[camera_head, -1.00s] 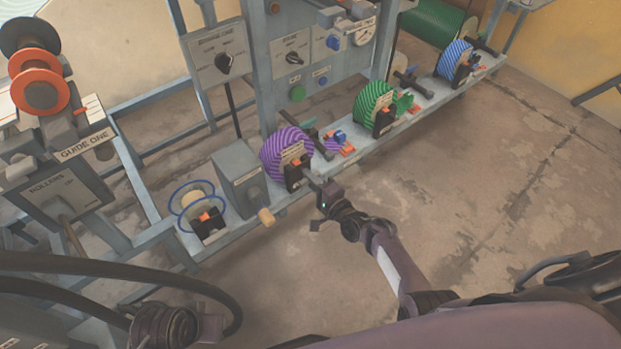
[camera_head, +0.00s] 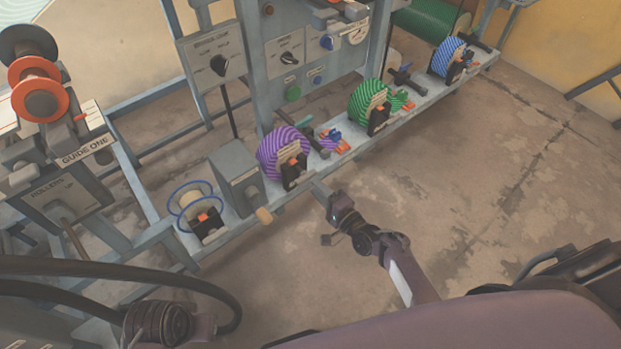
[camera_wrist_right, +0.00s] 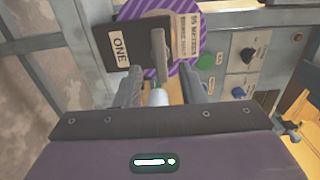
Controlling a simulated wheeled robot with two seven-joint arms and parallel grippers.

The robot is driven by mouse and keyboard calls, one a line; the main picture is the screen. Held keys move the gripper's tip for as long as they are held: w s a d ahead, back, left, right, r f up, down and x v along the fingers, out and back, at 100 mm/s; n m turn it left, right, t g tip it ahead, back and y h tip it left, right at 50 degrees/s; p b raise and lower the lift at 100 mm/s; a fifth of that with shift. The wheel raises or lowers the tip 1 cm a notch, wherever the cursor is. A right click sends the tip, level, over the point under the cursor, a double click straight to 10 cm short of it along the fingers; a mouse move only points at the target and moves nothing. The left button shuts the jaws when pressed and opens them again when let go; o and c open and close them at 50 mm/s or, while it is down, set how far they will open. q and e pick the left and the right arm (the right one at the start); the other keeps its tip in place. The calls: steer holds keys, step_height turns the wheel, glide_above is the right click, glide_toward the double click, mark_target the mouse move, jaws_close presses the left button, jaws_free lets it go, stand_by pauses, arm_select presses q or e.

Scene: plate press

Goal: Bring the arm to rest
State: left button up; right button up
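My right gripper (camera_head: 318,188) hangs just in front of the purple striped reel (camera_head: 272,152) and its black block (camera_head: 293,174), with a small gap between. In the right wrist view the gripper (camera_wrist_right: 160,92) has its two fingers apart. A lever-like part of the black block marked ONE (camera_wrist_right: 118,46) shows ahead of the fingers, and nothing appears clamped. A part of my left arm (camera_head: 165,325) shows at the bottom left of the head view; its fingers cannot be seen.
A green striped reel (camera_head: 362,100) and a blue striped reel (camera_head: 442,58) stand further along the rail. A blue wire spool (camera_head: 187,199) and a grey box (camera_head: 230,174) are left of the purple reel. The floor (camera_head: 480,190) to the right is open.

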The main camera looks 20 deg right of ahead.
steer(key=shift+v, duration=1.05)
